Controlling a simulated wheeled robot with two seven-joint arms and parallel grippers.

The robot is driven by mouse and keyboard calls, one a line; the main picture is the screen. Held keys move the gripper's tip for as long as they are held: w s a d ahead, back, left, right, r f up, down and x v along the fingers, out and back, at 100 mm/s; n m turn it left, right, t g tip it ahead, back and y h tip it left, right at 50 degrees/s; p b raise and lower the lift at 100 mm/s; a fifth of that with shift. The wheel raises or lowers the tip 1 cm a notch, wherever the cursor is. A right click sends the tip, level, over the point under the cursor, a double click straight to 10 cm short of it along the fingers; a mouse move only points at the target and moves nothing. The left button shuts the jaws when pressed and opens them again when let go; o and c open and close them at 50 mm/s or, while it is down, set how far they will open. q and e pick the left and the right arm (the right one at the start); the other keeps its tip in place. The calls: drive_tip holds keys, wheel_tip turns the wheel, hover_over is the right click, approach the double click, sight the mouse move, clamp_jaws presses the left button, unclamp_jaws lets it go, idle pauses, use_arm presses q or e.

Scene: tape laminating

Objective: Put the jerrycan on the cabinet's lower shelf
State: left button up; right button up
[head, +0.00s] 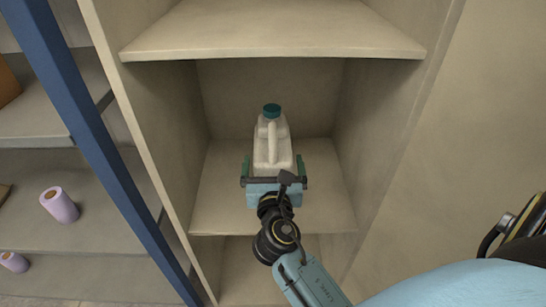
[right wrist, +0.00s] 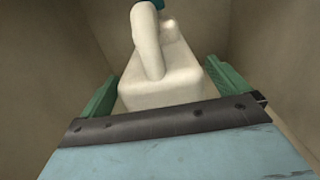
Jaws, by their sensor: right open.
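The white jerrycan (head: 272,142) with a teal cap stands upright on a shelf (head: 323,200) of the beige cabinet, below the upper shelf board (head: 270,32). My right gripper (head: 273,168) reaches into this compartment at the jerrycan's near side. In the right wrist view the jerrycan (right wrist: 165,75) stands between the two green fingers (right wrist: 160,95), which are spread with a gap on each side. The gripper is open. The jerrycan's lower front is hidden behind the gripper. My left gripper is not in view.
The cabinet's side walls (head: 380,120) rise close on both sides of the compartment. Another compartment opens below it. At the left, a rack with a blue post (head: 85,130) holds purple rolls (head: 60,205) on grey shelves.

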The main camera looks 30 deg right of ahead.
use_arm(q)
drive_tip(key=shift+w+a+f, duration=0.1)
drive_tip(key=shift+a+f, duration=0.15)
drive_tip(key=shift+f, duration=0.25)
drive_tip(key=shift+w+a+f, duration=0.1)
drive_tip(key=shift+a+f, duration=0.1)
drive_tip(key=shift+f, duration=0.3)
use_arm(e)
drive_tip(key=v, duration=0.9)
drive_tip(key=shift+s+a, duration=0.2)
drive_tip(key=shift+s, duration=0.05)
